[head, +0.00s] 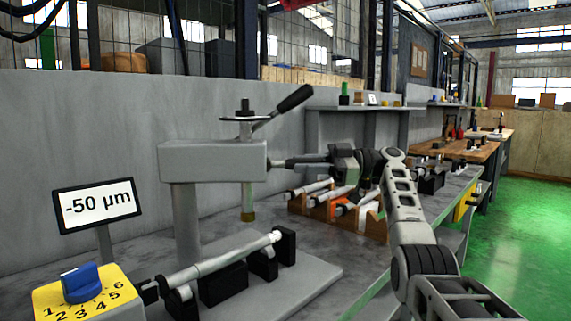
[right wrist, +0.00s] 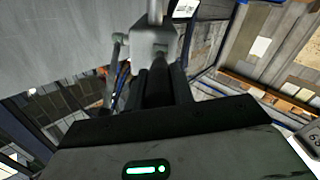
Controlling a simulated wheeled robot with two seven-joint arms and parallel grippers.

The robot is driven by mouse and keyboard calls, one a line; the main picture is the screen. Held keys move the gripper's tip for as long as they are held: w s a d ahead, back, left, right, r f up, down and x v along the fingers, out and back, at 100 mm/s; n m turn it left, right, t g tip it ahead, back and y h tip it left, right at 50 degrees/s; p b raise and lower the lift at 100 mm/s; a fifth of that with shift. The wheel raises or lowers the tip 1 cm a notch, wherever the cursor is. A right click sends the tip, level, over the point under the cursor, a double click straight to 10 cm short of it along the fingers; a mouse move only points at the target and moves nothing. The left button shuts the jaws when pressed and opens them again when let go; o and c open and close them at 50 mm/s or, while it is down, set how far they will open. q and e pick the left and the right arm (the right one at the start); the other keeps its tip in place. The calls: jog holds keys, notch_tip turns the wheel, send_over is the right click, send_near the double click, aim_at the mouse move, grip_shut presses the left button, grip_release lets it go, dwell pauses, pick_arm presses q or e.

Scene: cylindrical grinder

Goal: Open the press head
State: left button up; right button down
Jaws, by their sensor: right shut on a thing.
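The press head (head: 212,161) is a grey block on a thick grey column, with a threaded spindle on top and a brass-tipped plunger (head: 248,203) below. It looks level. A bar-like handle (head: 290,162) sticks out from its right end. My right gripper (head: 318,160) is shut on this handle, coming from the right. In the right wrist view the press head (right wrist: 155,42) lies straight ahead, with the dark handle (right wrist: 161,75) between the fingers. A lever with a black grip (head: 290,101) slants up to the right from the spindle. My left gripper is not in view.
A metal shaft (head: 225,258) lies in black supports under the press head. At the front left are a yellow dial box (head: 97,302) with a blue knob and a display (head: 97,205) reading -50 µm. A wooden rack (head: 374,226) with shafts stands behind my right arm.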

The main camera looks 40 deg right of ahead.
jog(key=shift+f, duration=0.15)
jog(key=c, duration=1.2)
grip_release()
jog(key=shift+p+v, duration=0.35)
jog(key=shift+v, duration=3.4)
